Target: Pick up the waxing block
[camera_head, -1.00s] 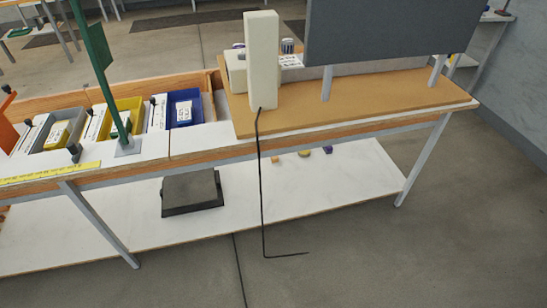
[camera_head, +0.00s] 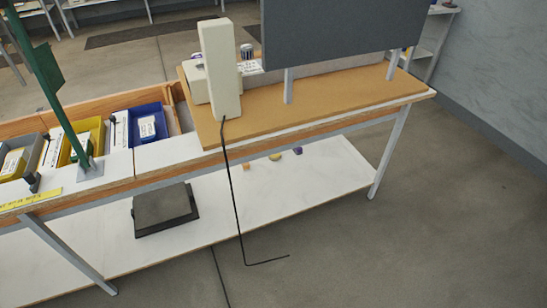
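I cannot make out a waxing block for certain. Small pieces lie on the lower shelf (camera_head: 330,184) under the right part of the bench: an orange one (camera_head: 246,167), a yellowish one (camera_head: 275,157) and a purple one (camera_head: 298,150). They are partly cut off by the bench edge and too small to identify. Neither of my grippers is in view.
A cream upright block-shaped machine (camera_head: 221,70) with a black cable stands on the wooden board (camera_head: 340,106), by a dark grey panel (camera_head: 330,30). Blue (camera_head: 148,124) and yellow (camera_head: 84,140) bins sit left. A dark flat box (camera_head: 165,208) lies on the shelf. Floor in front is clear.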

